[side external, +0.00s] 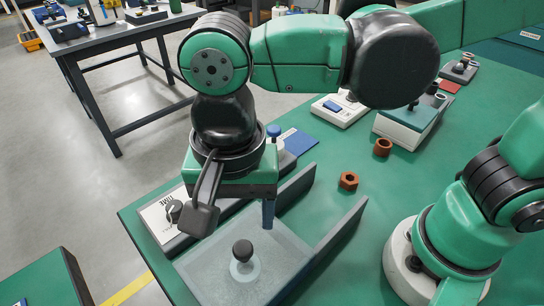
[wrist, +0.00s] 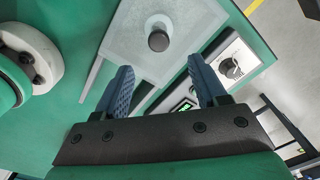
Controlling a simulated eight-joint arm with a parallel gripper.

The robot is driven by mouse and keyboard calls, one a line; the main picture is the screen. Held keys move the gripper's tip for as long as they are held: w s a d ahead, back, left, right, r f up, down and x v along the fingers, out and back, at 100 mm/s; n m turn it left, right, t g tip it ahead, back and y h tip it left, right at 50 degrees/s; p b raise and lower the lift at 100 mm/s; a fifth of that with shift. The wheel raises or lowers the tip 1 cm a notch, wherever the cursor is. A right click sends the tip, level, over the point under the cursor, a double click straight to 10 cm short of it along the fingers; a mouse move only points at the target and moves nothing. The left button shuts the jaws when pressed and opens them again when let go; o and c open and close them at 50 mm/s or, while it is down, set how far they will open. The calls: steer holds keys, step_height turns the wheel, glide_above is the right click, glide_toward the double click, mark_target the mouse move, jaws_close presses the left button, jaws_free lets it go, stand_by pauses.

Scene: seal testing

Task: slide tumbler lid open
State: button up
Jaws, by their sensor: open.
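The lid (side external: 215,262) is a pale, see-through flat plate with a dark round knob (side external: 243,250) on a light collar. It lies low between dark grey side rails at the near side of the green table. In the wrist view the lid (wrist: 120,30) and knob (wrist: 158,40) are near the top. My gripper (wrist: 160,65) is open, its two blue ridged fingers apart with nothing between them. In the side view one blue finger of my gripper (side external: 268,212) points down, beyond the knob and above it. The other finger is not clear there.
Dark rails (side external: 340,236) flank the lid. A timer panel with a dial (side external: 174,211) stands at the left, close to my gripper. Two orange-brown nuts (side external: 348,181) (side external: 383,147) lie on the table. White-topped devices (side external: 340,108) stand farther back. The table's middle is mostly clear.

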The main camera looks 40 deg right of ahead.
mark_target(243, 247)
steer(key=shift+s+a+f, duration=0.15)
steer(key=shift+s+a, duration=0.05)
steer(key=shift+a, duration=0.1)
steer(key=shift+f, duration=2.65)
jaws_close()
